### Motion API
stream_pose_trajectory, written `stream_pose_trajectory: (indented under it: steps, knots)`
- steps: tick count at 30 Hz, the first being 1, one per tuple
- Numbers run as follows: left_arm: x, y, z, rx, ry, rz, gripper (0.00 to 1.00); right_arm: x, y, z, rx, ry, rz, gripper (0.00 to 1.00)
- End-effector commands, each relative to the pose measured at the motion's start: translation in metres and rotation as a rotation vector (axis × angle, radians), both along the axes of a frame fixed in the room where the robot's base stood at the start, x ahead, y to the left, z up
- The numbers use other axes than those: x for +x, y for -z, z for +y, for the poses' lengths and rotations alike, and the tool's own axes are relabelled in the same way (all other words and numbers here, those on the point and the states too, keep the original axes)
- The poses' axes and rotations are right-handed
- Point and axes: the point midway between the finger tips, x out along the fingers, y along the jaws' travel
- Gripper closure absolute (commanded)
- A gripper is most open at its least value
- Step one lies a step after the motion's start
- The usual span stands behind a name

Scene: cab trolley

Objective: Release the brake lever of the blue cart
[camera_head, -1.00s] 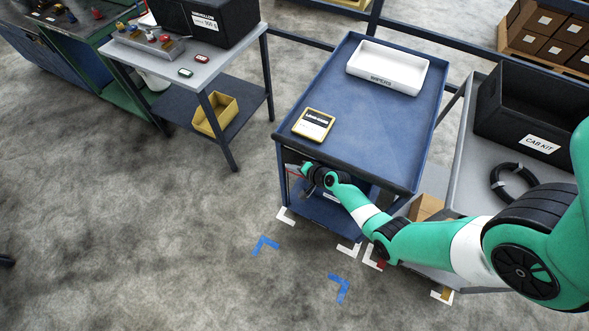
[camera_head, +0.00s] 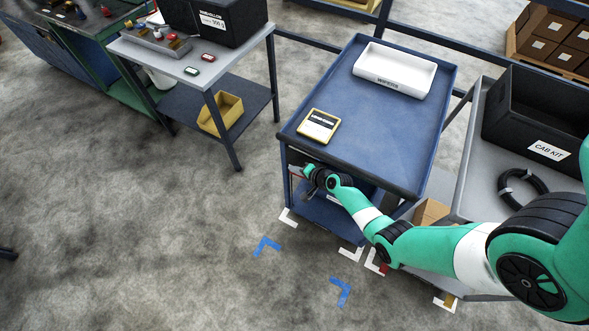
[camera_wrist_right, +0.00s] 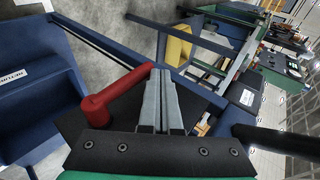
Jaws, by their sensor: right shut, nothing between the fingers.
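The blue cart (camera_head: 395,131) stands right of centre in the head view. Its red brake lever (camera_wrist_right: 115,95) shows large in the right wrist view, with a rounded pivot end and a bar angled up to the right; in the head view only a small red bit (camera_head: 296,171) shows under the cart's near left corner. My right gripper (camera_wrist_right: 161,72) is shut and empty, its fingertips close beside the lever's free end. I cannot tell whether they touch. In the head view the right gripper (camera_head: 306,176) is small and partly hidden by its wrist. My left gripper is not in view.
A white bin (camera_head: 394,88) and a yellow-framed device (camera_head: 318,126) sit on the cart top. A grey trolley with a black crate (camera_head: 535,140) stands close on the right. A grey table (camera_head: 215,68) stands left. The floor in front has blue and white corner marks.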

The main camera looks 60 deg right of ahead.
Motion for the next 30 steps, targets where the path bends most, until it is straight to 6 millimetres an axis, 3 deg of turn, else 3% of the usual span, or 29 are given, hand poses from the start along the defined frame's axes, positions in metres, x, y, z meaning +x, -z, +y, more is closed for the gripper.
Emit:
stream_pose_trajectory:
  steps: [9,14,30]
  knots:
    - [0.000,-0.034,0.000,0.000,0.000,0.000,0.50,-0.038,-0.034,0.013,0.001,0.002,0.001,1.00]
    - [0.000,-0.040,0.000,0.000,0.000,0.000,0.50,-0.052,-0.044,0.018,0.002,0.001,0.000,1.00]
    - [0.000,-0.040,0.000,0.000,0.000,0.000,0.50,-0.055,-0.044,0.019,0.000,0.000,0.000,1.00]
